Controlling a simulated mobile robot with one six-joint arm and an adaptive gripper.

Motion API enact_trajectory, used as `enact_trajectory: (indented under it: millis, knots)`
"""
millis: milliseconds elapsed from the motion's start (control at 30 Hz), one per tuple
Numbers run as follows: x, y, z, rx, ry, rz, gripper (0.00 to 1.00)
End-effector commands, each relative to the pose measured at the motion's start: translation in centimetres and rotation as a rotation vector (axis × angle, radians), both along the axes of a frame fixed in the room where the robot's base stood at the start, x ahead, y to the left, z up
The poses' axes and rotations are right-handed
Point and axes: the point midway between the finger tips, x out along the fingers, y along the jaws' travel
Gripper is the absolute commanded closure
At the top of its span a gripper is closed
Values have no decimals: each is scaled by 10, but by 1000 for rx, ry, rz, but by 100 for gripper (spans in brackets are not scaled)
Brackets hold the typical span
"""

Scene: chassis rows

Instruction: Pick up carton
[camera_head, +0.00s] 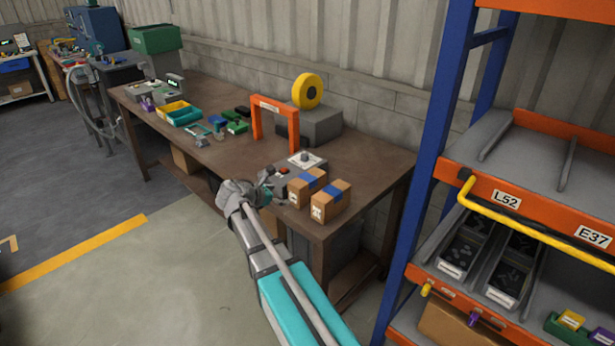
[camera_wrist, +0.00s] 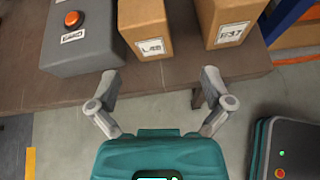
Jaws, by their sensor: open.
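Two brown cardboard cartons with blue tape stand side by side on the brown workbench (camera_head: 215,150), near its front right corner. The left carton (camera_head: 303,191) also shows in the wrist view (camera_wrist: 145,30), with a white label on its near face. The right carton (camera_head: 332,203) also shows there (camera_wrist: 232,22), with its own white label. My gripper (camera_head: 268,187) is at the bench's front edge, left of the cartons. In the wrist view my gripper (camera_wrist: 160,78) has its fingers spread wide with nothing between them, short of the cartons and roughly facing the left one.
A grey box with an orange button (camera_wrist: 85,35) stands just left of the left carton. An orange frame (camera_head: 274,108) and a yellow ring (camera_head: 307,91) stand farther back. A blue and orange rack (camera_head: 425,175) rises right of the bench.

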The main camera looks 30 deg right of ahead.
Motion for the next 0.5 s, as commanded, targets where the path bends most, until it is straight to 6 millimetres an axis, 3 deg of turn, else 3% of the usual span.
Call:
enact_trajectory:
  millis: [33,200,500]
  knots:
    - [7,0,16,-33,25,22,0]
    - [16,-2,34,-111,85,70,0]
    - [18,-2,36,-132,101,82,0]
